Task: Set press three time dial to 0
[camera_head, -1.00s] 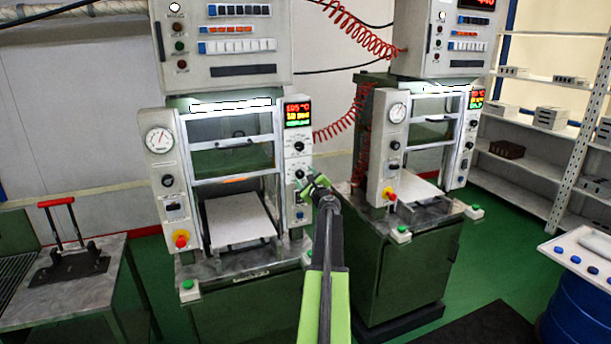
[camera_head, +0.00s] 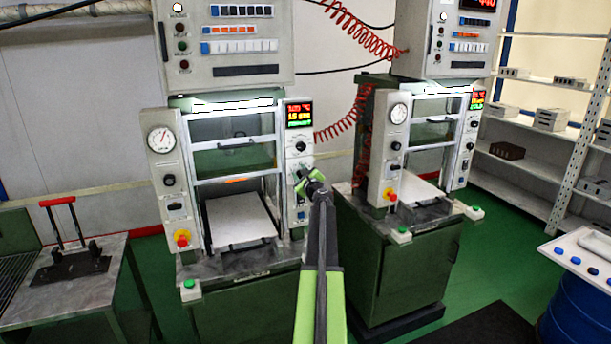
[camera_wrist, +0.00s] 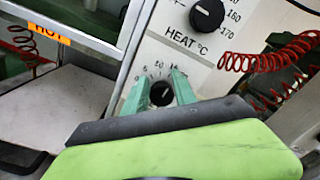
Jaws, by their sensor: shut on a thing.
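The left press (camera_head: 232,170) has a control strip with a lit display (camera_head: 299,114) and dials on its right side; I cannot read a press number. My gripper (camera_head: 307,180) is at this strip, below the display. In the wrist view my gripper (camera_wrist: 163,88) has its two green fingers either side of a small black dial (camera_wrist: 162,94) and is shut on it. A numbered scale curves above this dial, partly hidden by the fingers. Its pointer is too small to read. The larger black HEAT °C dial (camera_wrist: 207,14) sits above, untouched.
A second press (camera_head: 420,160) stands close on the right, with coiled red hoses (camera_head: 345,115) between the presses. A white plate (camera_head: 240,218) lies in the left press's opening. A side table (camera_head: 95,285) stands at left, a blue drum (camera_head: 575,310) at right.

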